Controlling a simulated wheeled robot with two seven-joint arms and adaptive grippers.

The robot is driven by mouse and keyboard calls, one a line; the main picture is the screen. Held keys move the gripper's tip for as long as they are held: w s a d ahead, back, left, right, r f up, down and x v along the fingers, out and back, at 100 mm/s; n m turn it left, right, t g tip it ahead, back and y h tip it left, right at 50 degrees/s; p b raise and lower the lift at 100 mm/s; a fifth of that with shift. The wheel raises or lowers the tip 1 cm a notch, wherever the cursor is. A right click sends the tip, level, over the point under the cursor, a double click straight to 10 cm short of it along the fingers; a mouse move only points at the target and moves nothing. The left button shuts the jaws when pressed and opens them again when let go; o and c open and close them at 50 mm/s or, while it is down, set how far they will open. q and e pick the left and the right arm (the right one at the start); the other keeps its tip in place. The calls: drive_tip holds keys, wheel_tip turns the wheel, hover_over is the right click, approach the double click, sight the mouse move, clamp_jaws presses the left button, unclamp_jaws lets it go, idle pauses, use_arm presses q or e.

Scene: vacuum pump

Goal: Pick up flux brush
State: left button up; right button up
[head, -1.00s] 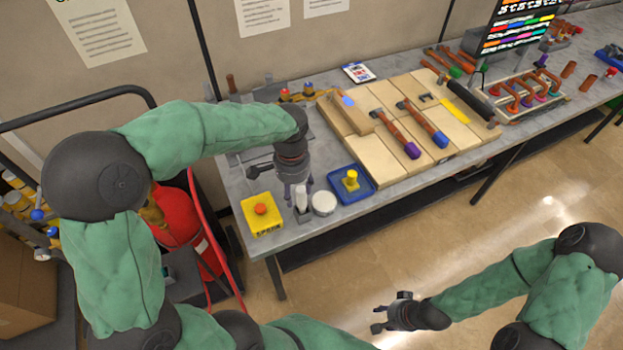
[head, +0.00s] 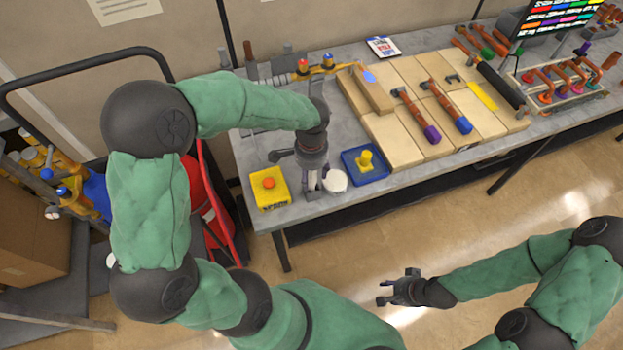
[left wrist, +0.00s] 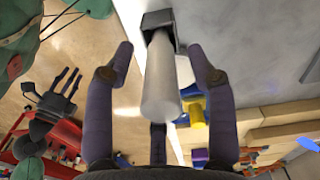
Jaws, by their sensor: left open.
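A pale cylindrical handle (left wrist: 161,80), which I take to be the flux brush, stands in a small dark square holder (left wrist: 160,20) at the front edge of the bench. Any bristles are hidden inside the holder. My left gripper (head: 312,190) is open, with its fingers down around the handle; in the head view it hides most of the handle. In the left wrist view the handle lies between the spread fingers, with gaps on both sides. My right gripper (head: 384,292) is open and empty, in front of the bench over the floor.
A yellow box with a red button (head: 268,187) stands left of the holder. A white round tub (head: 335,181) is close on its right, then a blue tray (head: 352,174) with a yellow item. Wooden boards (head: 395,150) with tools cover the bench further right.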

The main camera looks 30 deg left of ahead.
use_arm(q)
wheel_tip(320, 180, down, 2)
drive_tip(key=shift+f, duration=0.1)
clamp_jaws()
wheel_tip(320, 180, up, 10)
drive_tip(key=shift+r+p, duration=0.1)
drive_tip(key=shift+p, duration=0.65)
